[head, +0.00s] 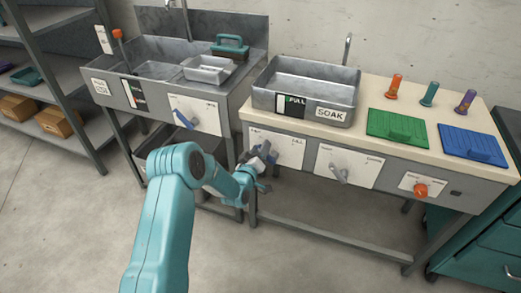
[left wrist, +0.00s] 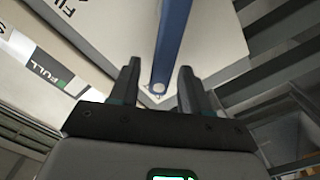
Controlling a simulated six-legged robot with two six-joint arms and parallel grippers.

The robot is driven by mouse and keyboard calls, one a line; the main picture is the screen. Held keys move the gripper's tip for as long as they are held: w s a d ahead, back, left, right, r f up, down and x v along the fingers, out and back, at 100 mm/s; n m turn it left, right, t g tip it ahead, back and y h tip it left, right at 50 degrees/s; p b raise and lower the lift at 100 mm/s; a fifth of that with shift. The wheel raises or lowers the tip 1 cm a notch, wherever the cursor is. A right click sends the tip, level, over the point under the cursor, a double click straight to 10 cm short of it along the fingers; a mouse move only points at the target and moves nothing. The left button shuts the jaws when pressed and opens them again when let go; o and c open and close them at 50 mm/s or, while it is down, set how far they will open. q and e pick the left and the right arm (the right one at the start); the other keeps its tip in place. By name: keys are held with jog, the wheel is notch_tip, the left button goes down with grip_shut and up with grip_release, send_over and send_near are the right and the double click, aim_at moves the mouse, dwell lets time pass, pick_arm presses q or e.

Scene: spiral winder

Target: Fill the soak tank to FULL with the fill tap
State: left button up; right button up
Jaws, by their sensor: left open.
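The soak tank (head: 305,76) is a grey metal basin on the bench, labelled SOAK, with a gauge (head: 290,106) marked FULL on its front. Its inside looks plain grey; I cannot tell a water level. A white panel (head: 291,146) with the word FILL is on the bench front below it. My left gripper (head: 262,160) is at this panel and hides much of its lever. In the left wrist view the blue lever (left wrist: 173,40) runs between my open fingers (left wrist: 160,85), with its end near the fingertips; contact cannot be told. My right gripper is not in view.
A second panel with a grey lever (head: 339,173) and an orange knob (head: 421,190) are further right. A sink (head: 135,70) with a blue-levered panel (head: 207,113) stands left. Green (head: 398,127) and blue trays (head: 471,144) and several coloured handles are on the bench top.

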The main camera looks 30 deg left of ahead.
pick_arm(q)
jog(key=shift+w, duration=0.2)
grip_shut()
